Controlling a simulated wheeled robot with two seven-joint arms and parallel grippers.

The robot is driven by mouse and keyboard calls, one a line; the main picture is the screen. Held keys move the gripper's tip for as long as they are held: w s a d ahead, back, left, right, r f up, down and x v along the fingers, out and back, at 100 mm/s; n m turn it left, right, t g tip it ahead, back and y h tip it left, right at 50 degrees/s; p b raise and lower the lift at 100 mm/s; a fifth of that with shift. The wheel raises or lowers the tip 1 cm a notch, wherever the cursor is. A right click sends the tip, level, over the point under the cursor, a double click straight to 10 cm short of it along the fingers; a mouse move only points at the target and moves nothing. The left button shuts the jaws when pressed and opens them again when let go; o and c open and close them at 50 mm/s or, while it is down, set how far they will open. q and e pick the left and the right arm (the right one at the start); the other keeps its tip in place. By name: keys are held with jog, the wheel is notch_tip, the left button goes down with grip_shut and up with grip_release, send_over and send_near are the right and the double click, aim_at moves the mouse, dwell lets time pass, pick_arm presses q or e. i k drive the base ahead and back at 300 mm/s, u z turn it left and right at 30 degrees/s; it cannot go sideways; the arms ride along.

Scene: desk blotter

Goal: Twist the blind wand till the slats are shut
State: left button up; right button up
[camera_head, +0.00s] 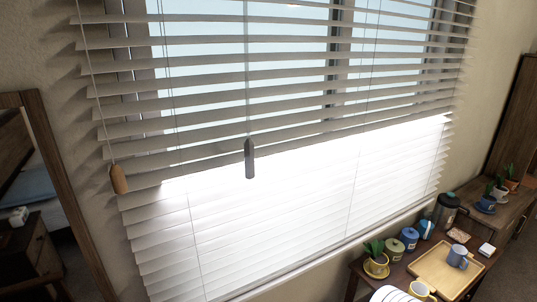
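The blind (200,129) fills most of the head camera view. Its upper slats are tilted open, with pale sky and dark window frame showing through the gaps. The lower slats (270,215) are brightly lit and show no clear view through. The wand (249,158) hangs in front of the slats left of centre, a thin rod with a thicker grey handle at its lower end. A wooden cord pull (118,179) hangs at the blind's left edge. Neither of my grippers is in view, and nothing touches the wand.
A dark wooden desk at the lower right holds a wooden tray (437,268) with a blue mug (458,257), a potted plant (376,262), canisters (394,249) and a dark kettle (445,209). A wood-framed mirror (45,150) stands at the left. The space before the wand looks clear.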

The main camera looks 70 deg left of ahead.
aim_at(248, 144)
jog(key=i, duration=1.25)
jog(key=u, duration=1.9)
